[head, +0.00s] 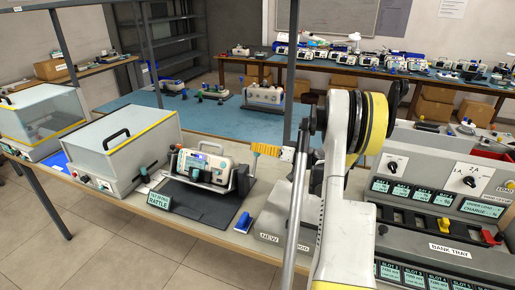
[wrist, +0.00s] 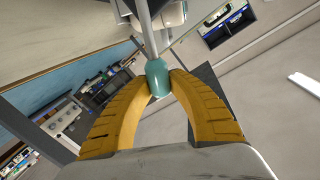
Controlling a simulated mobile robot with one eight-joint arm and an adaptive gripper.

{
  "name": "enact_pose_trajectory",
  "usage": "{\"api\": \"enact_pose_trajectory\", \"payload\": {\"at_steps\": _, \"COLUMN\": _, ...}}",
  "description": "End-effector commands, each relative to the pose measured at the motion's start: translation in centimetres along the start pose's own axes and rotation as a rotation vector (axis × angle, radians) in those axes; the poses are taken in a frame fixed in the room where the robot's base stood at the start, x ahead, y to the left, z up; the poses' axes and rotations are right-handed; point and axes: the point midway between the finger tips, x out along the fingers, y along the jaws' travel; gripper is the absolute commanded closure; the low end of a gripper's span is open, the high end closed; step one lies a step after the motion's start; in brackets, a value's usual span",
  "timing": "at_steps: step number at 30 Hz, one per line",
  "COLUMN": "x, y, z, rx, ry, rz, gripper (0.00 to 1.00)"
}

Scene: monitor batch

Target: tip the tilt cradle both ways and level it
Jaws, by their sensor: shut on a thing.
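The tilt cradle (head: 243,181) stands on a dark mat on the bench in the head view, with a white monitor (head: 204,170) in it. The monitor's screen faces forward and it looks near level; a small tilt is hard to judge. My gripper (head: 254,149) reaches in from the right, at the cradle's right side. In the wrist view, the yellow fingers of my gripper (wrist: 158,82) are shut on a teal knob (wrist: 157,79) at the end of a grey rod (wrist: 147,30). The fingers hide the knob in the head view.
A "RATTLE" sign (head: 159,201) stands at the mat's front left. A small blue-handled item (head: 243,222) lies at its right. A clear-lidded box (head: 115,145) is to the left.

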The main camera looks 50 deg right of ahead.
Motion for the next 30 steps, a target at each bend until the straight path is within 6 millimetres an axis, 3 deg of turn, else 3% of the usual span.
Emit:
{"api": "enact_pose_trajectory", "payload": {"at_steps": 11, "x": -0.1, "y": 0.1, "z": 0.1, "rx": 0.001, "ry": -0.001, "rz": 0.002, "gripper": 1.00}}
{"api": "enact_pose_trajectory", "payload": {"at_steps": 12, "x": -0.1, "y": 0.1, "z": 0.1, "rx": 0.001, "ry": -0.001, "rz": 0.002, "gripper": 0.73}}
{"api": "enact_pose_trajectory", "payload": {"at_steps": 14, "x": -0.1, "y": 0.1, "z": 0.1, "rx": 0.001, "ry": -0.001, "rz": 0.002, "gripper": 0.54}}
{"api": "enact_pose_trajectory", "payload": {"at_steps": 24, "x": -0.2, "y": 0.1, "z": 0.0, "rx": 0.002, "ry": -0.001, "rz": 0.001, "gripper": 0.54}}
{"api": "enact_pose_trajectory", "payload": {"at_steps": 30, "x": -3.1, "y": 0.2, "z": 0.0, "rx": 0.002, "ry": 0.001, "rz": 0.004, "gripper": 0.54}}
